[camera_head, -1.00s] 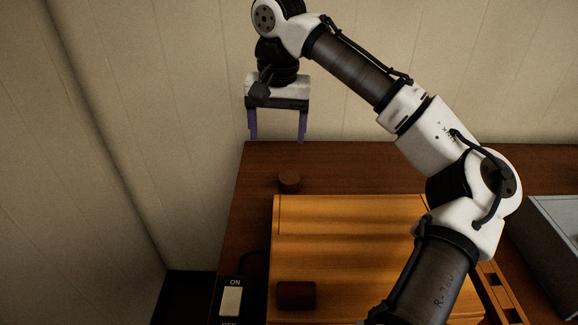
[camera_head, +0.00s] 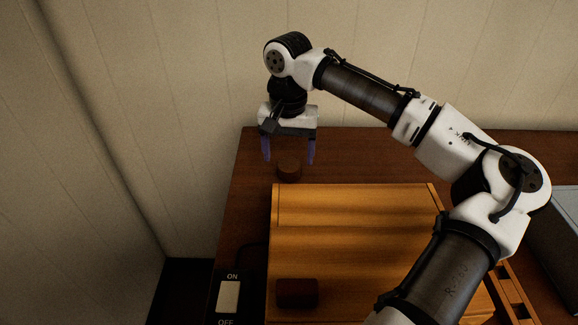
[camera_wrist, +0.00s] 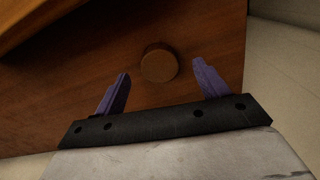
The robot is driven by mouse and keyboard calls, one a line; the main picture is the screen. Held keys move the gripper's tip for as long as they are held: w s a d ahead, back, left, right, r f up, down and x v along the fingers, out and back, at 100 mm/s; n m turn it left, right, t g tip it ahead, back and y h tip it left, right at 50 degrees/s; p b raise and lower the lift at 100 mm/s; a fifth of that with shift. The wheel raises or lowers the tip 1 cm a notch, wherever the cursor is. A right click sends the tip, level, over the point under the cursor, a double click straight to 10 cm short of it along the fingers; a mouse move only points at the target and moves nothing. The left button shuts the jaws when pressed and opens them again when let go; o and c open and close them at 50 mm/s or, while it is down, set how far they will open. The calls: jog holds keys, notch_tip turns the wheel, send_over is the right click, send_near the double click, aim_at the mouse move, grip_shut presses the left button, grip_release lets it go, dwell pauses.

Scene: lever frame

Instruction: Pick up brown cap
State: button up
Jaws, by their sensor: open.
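The brown cap (camera_head: 289,170) is a short round cylinder on the dark wooden table, just behind the orange wooden board. In the wrist view the cap (camera_wrist: 159,63) lies ahead of the fingertips, between their lines and slightly left of centre. My gripper (camera_head: 289,160) is open, with two purple fingers pointing down around the cap's left and right in the head view. In the wrist view my gripper (camera_wrist: 160,72) holds nothing, and the cap appears apart from both fingers. How high the fingertips are above the table is hard to tell.
The orange wooden board (camera_head: 350,235) fills the table's middle, with a dark red block (camera_head: 297,293) on its near part. An ON/OFF switch (camera_head: 229,297) is at the left. A grey bin (camera_head: 557,240) stands at the right. The wall (camera_head: 180,90) rises behind the table.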

aim_at(289, 164)
jog(key=shift+f, duration=1.8)
jog(key=c, duration=1)
